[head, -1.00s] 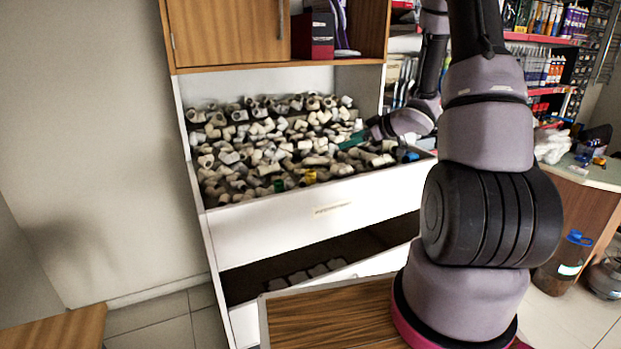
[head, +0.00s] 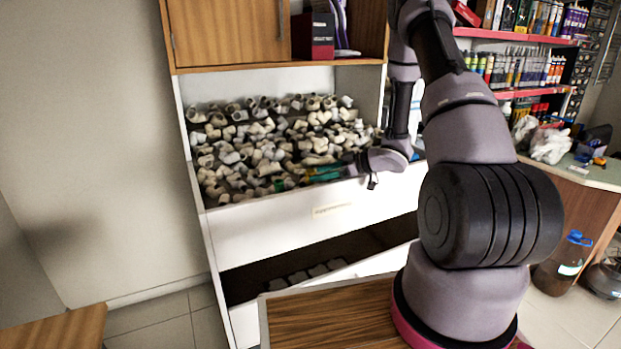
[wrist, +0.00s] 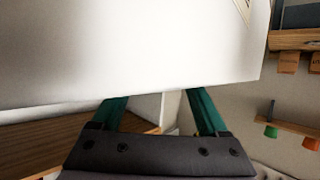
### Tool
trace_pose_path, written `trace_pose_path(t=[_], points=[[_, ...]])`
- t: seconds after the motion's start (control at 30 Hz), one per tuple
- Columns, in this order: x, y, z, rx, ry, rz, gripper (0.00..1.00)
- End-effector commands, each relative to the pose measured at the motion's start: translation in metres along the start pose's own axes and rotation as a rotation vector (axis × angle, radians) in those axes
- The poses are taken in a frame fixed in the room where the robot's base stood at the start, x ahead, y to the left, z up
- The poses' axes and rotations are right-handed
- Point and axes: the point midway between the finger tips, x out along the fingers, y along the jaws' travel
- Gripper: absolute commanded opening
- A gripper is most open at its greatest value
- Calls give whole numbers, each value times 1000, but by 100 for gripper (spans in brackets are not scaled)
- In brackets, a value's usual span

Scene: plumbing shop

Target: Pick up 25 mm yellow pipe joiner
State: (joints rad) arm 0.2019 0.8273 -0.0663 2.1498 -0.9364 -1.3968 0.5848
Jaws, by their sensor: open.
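The yellow pipe joiner cannot be made out in the head view now; my gripper covers the place where yellow showed earlier. My gripper (head: 318,174) has green fingers and reaches in from the right, low over the front part of the heap of fittings. In the wrist view my gripper (wrist: 157,98) has its two green fingers apart, with nothing seen between them. A white surface hides the fingertips there. I cannot tell whether the fingers touch any fitting.
Several white pipe fittings (head: 240,150) fill the open drawer (head: 270,232), whose white front wall stands close below my gripper. A lower drawer (head: 240,284) is partly open. A wooden cabinet (head: 225,35) hangs above. A wooden top (head: 330,315) lies in front.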

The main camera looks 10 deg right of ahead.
Motion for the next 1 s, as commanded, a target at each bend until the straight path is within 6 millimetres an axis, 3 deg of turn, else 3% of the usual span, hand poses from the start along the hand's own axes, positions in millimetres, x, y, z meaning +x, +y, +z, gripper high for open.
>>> trace_pose_path(t=[0.2, 0.43, 0.47, 0.6, 0.67, 1.0], points=[[25, -1, 0, -1, -1, 0, 77], [27, 0, 0, -1, 0, 2, 77], [27, 0, 0, -1, 0, 2, 73], [26, 0, 0, -1, 0, 2, 19], [26, 0, 0, 0, 0, 2, 0], [25, 0, -3, -1, 1, 2, 0]])
